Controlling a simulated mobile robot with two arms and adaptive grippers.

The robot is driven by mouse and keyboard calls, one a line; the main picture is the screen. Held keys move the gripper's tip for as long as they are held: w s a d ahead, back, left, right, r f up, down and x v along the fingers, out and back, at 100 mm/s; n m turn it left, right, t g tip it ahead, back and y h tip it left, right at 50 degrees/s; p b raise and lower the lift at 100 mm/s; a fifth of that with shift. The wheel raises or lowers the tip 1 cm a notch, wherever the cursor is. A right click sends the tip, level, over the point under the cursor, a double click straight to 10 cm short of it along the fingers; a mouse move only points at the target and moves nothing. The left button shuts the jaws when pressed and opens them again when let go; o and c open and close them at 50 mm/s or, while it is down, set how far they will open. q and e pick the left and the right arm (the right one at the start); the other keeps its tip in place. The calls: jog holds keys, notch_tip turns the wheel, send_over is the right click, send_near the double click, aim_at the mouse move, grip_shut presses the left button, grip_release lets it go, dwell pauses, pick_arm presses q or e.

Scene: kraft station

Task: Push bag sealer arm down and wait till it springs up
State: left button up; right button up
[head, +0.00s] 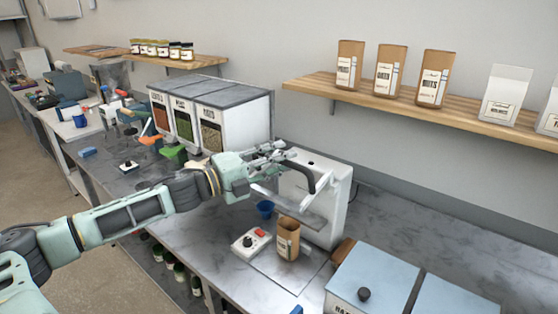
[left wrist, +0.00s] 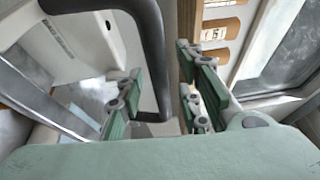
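The bag sealer (head: 333,190) is a white upright machine on the counter, with a dark curved arm (head: 327,177) at its top. The sealer arm looks raised. My left gripper (head: 272,153) is beside the arm's free end. In the left wrist view the dark arm (left wrist: 151,60) hangs between the two spread green fingers of my gripper (left wrist: 160,88), with visible gaps on both sides. An open brown paper bag (head: 288,240) stands upright in front of the sealer, below its grey plate. My right gripper is not in view.
A white box with a red button (head: 251,241) and a blue cup (head: 265,208) are close to the bag. White bins (head: 240,115) stand behind left. A lidded blue-grey box (head: 375,275) is front right. A wooden shelf (head: 440,112) with bags hangs above.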

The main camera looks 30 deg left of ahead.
pick_arm(q)
jog(key=shift+c, duration=0.5)
grip_shut()
